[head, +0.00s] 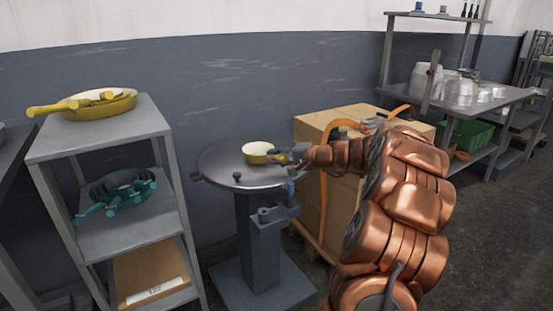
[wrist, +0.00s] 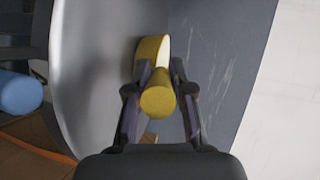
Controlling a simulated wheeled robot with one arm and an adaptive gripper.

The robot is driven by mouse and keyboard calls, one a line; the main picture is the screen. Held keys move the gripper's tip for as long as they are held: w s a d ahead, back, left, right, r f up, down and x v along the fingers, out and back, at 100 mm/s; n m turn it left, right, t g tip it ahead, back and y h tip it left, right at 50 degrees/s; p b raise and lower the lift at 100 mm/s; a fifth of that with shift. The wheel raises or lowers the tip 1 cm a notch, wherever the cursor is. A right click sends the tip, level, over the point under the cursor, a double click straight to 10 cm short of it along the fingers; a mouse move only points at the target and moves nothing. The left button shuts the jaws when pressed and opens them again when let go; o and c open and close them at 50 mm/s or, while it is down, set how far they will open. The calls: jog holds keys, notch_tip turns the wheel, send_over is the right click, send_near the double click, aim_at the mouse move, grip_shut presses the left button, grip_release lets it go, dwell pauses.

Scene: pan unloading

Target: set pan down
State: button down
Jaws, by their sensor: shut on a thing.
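A small yellow pan (head: 258,153) with a cream inside is at the round grey table (head: 215,172), over or on its top; I cannot tell whether its base touches. My gripper (head: 290,155) reaches in from the right at the table's right side. In the wrist view my gripper (wrist: 159,92) is shut on the yellow handle of the pan (wrist: 152,50), with a finger on either side. The pan's body is mostly hidden behind the handle there. The table (wrist: 90,80) shows as a grey disc on the left in the wrist view.
A grey shelf (head: 60,148) at the left carries more yellow pans (head: 100,104) on top and teal pans (head: 125,187) below. A cardboard box (head: 318,190) stands right behind the table. A small knob (head: 237,176) stands near the table's front edge. The table's left side is clear.

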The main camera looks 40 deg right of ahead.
jog(key=c, duration=1)
grip_release()
jog(key=shift+s+r, duration=0.1)
jog(key=shift+s+d+r, duration=0.1)
jog(key=shift+s+d, duration=0.1)
jog(key=shift+s, duration=0.1)
jog(key=p+v, duration=0.1)
jog(key=v, duration=1)
jog(key=shift+s+p, duration=0.1)
jog(key=shift+p, duration=0.2)
